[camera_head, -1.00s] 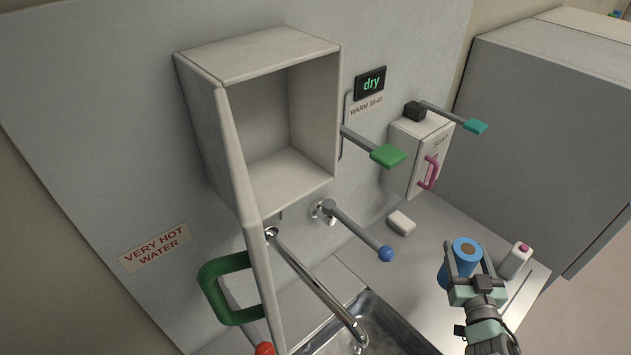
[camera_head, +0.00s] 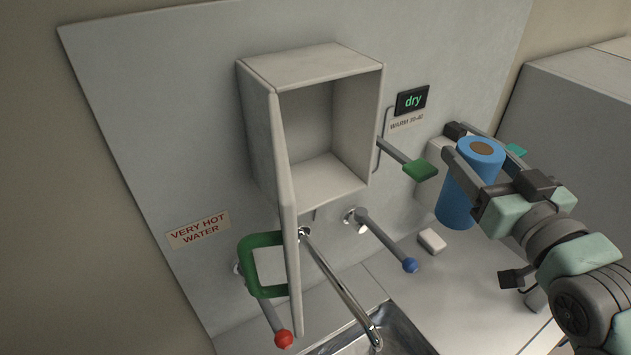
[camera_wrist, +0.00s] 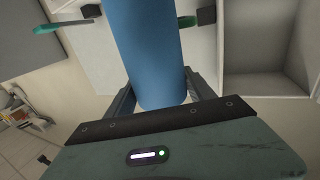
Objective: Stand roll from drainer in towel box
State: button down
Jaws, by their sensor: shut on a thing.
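The blue roll (camera_head: 459,201) is upright, slightly tilted in the picture, with a brown core at its top. My gripper (camera_head: 478,172) is shut on it and holds it up in front of the soap dispenser, right of the towel box. In the wrist view the roll (camera_wrist: 147,55) stands between my fingers (camera_wrist: 155,92). The towel box (camera_head: 325,176) is on the wall panel, open and empty inside, its door swung out to the left with a green handle (camera_head: 249,276). The box's open inside also shows in the wrist view (camera_wrist: 262,50).
A green-paddled lever (camera_head: 420,171) sticks out between box and roll. The blue-tipped tap lever (camera_head: 409,265), spout (camera_head: 340,285) and red-tipped lever (camera_head: 283,339) project over the sink (camera_head: 395,335). A soap bar (camera_head: 432,241) lies on the drainer (camera_head: 455,275).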

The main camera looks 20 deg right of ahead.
jog(key=a+r+n+y, duration=0.2)
jog(key=a+r+y, duration=0.1)
jog(key=a, duration=0.5)
jog(key=a+r+n+y, duration=0.2)
jog(key=a+y, duration=0.1)
jog(key=a, duration=0.6)
jog(key=w+a+f+p, duration=0.1)
jog(key=w+p, duration=0.2)
jog(key=w, duration=0.5)
jog(key=w+a+f+p, duration=0.1)
jog(key=w+f+p, duration=0.1)
jog(key=w, duration=0.7)
jog(key=shift+a+f+y+p, duration=0.25)
jog(key=shift+y+p, duration=0.05)
jog(key=shift+p, duration=0.3)
jog(key=shift+f, duration=0.2)
jog(key=shift+c, duration=1.8)
grip_release()
